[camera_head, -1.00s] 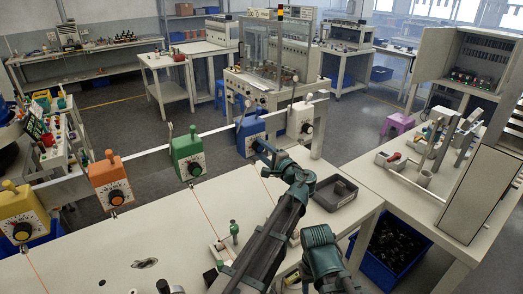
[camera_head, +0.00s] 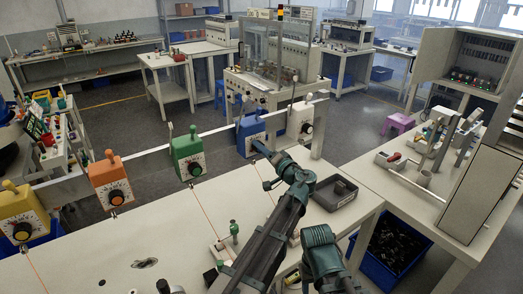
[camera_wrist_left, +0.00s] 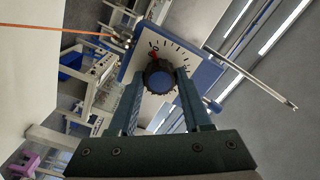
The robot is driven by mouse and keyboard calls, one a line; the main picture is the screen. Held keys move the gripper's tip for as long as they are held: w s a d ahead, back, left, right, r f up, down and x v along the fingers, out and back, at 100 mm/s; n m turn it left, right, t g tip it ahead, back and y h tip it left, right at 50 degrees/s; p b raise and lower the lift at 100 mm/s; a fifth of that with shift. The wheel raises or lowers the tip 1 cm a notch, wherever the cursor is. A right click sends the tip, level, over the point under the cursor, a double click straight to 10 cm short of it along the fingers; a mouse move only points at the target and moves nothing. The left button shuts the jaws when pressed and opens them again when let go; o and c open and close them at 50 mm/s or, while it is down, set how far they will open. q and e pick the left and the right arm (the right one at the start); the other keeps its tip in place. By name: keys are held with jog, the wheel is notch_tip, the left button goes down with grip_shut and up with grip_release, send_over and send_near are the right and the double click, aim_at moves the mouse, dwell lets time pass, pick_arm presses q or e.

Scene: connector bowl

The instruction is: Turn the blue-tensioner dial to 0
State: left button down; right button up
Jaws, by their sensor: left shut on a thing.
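The blue tensioner (camera_head: 246,128) hangs on the long rail, between the green and white ones. Its white dial face is partly hidden behind my left gripper (camera_head: 259,147). In the left wrist view, the blue tensioner (camera_wrist_left: 207,75) shows its scale plate (camera_wrist_left: 181,57) with black marks and a dark round knob (camera_wrist_left: 160,78). My left gripper (camera_wrist_left: 160,84) has one finger on each side of the knob and is shut on it. A red mark shows at the knob's edge near the scale; its exact reading is too small to tell. My right gripper is not in view.
Green (camera_head: 188,152), orange (camera_head: 110,180), yellow (camera_head: 22,214) and white (camera_head: 301,118) tensioners share the rail. A dark tray (camera_head: 336,194) lies on the table right of my left arm. A small green-topped fixture (camera_head: 234,230) stands left of the arm.

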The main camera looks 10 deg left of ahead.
pick_arm(q)
jog(key=shift+s+f, duration=0.1)
dwell(0.3)
jog(key=shift+c, duration=1.7)
grip_release()
